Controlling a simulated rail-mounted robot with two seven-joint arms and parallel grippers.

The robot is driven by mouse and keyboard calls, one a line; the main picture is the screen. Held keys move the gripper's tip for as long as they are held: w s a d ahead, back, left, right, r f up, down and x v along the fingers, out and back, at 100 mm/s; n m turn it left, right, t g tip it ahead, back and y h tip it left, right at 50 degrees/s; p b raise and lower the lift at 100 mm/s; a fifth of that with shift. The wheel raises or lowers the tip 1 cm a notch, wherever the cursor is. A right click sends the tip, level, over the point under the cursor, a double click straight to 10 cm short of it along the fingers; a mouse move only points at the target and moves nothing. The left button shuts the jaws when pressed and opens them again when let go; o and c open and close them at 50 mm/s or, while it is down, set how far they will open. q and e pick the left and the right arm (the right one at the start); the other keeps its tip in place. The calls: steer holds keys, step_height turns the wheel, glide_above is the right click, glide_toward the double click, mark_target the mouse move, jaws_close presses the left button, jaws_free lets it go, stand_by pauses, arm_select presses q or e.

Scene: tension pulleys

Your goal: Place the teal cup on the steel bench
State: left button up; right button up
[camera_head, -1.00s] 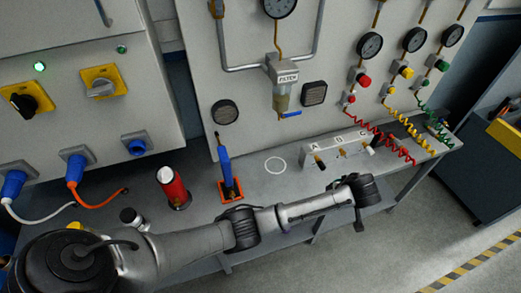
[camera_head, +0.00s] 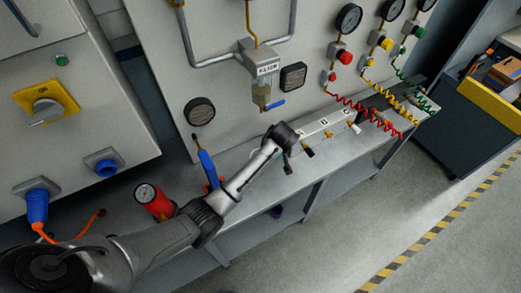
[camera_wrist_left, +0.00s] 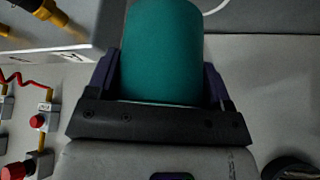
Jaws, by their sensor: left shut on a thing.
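The teal cup (camera_wrist_left: 162,50) fills the upper middle of the left wrist view, between the purple fingers of my left gripper (camera_wrist_left: 162,78), which is shut on it. I cannot see the cup in the head view. There my left arm reaches in from the lower left, and its dark wrist is over the steel bench (camera_head: 262,194), just left of the labelled valve block. The fingers are hidden in that view. My right gripper is in neither view.
A red cylinder with a dial (camera_head: 154,202) and a blue-handled tool (camera_head: 208,168) stand on the bench left of my forearm. The valve block (camera_head: 325,128) and coiled hoses (camera_head: 372,113) are to the right. A filter (camera_head: 262,80) hangs on the panel behind. A white curved line (camera_wrist_left: 216,7) shows in the wrist view.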

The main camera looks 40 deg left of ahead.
arm_select(q)
steer(key=shift+s+a+f+b, duration=0.15)
steer(key=shift+s+a+f, duration=0.05)
steer(key=shift+a+f, duration=0.95)
steer(key=shift+s+a+f+b, duration=0.2)
steer(key=shift+a+f, duration=0.7)
steer(key=shift+f, duration=0.45)
steer(key=shift+s+a+f+b, duration=0.15)
steer(key=shift+a+f, duration=0.85)
steer(key=shift+f, duration=0.4)
steer(key=shift+f, duration=0.15)
steer(key=o, duration=0.9)
